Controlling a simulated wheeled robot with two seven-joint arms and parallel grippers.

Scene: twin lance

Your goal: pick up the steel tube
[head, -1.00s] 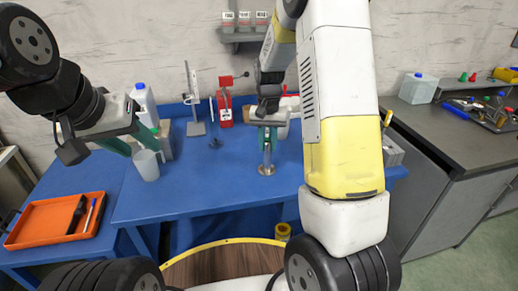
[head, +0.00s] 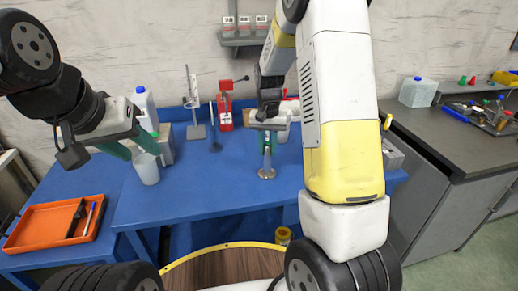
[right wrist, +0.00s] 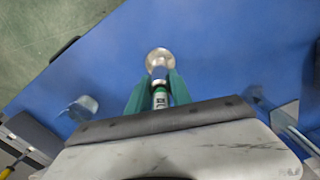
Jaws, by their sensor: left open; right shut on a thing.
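The steel tube (head: 267,164) stands upright near the middle of the blue table, its round flared foot showing below my right gripper (head: 267,139). In the right wrist view the tube (right wrist: 159,66) runs up between the green fingers of my right gripper (right wrist: 160,88), which is shut on it. A green and white banded part shows between the fingers there. I see no clear gap between the foot and the table. My left gripper (head: 145,143) is open, at the left just above a pale translucent beaker (head: 147,169). I cannot tell whether it touches the beaker.
A white jug (head: 143,104), a metal stand (head: 195,122) and a red device (head: 225,112) stand along the table's back. An orange tray (head: 50,224) lies at the left. A grey counter (head: 440,138) is at the right. The table's front middle is clear.

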